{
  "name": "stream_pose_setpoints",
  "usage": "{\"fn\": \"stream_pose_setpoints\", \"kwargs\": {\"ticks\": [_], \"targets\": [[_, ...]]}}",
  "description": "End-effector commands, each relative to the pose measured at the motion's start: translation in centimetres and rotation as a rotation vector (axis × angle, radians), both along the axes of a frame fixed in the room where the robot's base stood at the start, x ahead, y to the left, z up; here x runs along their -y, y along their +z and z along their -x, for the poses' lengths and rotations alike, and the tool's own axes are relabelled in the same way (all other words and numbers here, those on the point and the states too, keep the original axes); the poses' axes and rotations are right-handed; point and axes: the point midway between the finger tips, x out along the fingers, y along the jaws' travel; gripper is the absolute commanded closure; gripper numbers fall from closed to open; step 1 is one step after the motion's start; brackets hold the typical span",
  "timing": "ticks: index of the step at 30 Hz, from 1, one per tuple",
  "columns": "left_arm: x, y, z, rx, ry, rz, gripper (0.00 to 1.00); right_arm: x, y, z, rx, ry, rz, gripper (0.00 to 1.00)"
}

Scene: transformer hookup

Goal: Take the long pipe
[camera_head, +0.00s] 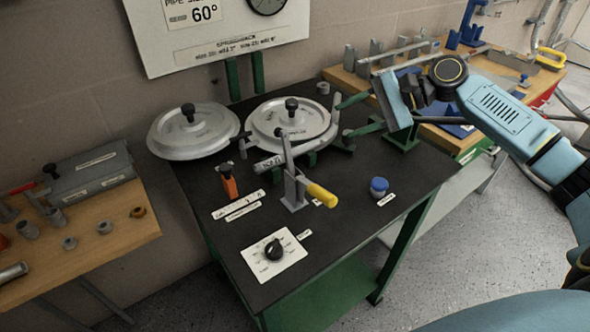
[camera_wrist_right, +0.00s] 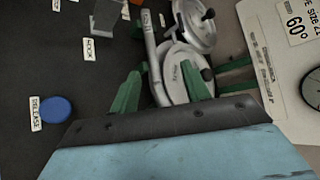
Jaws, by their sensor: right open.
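A grey pipe (camera_head: 270,163) with a white label lies at the front edge of the right round plate of the bending machine. In the right wrist view a long grey pipe (camera_wrist_right: 152,55) runs down towards the gap between my fingers, beside the round plate; I cannot tell whether it is the task's long pipe. My right gripper (camera_head: 348,116) is open at the right of that plate, its green fingers pointing left. Its fingers also show in the right wrist view (camera_wrist_right: 160,78), apart, with nothing clearly held. My left gripper is not in view.
The black bench top (camera_head: 340,210) carries a yellow-handled lever (camera_head: 321,194), an orange-handled tool (camera_head: 228,183), a blue button (camera_head: 379,186) and a dial (camera_head: 273,250). Another round plate (camera_head: 193,130) is at left. A wooden table (camera_head: 100,245) with fittings stands left; a tool bench is behind my right arm.

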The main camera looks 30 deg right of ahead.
Motion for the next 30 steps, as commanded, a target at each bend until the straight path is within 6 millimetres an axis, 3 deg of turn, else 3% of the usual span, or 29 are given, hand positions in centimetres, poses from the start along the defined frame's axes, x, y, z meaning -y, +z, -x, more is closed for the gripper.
{"fn": "stream_pose_setpoints", "kwargs": {"ticks": [1,7,18,30], "targets": [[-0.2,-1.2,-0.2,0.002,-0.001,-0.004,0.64,0.0,-1.3,0.0,0.001,0.0,0.0,0.53],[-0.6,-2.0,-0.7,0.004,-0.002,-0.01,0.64,-0.2,-2.4,-0.1,0.002,0.0,0.0,0.53],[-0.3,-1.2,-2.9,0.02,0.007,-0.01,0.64,-4.9,-5.4,-2.7,0.003,0.001,-0.002,0.53],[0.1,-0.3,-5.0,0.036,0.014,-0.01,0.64,-7.7,-7.5,-3.9,0.002,0.003,0.0,0.53]]}}
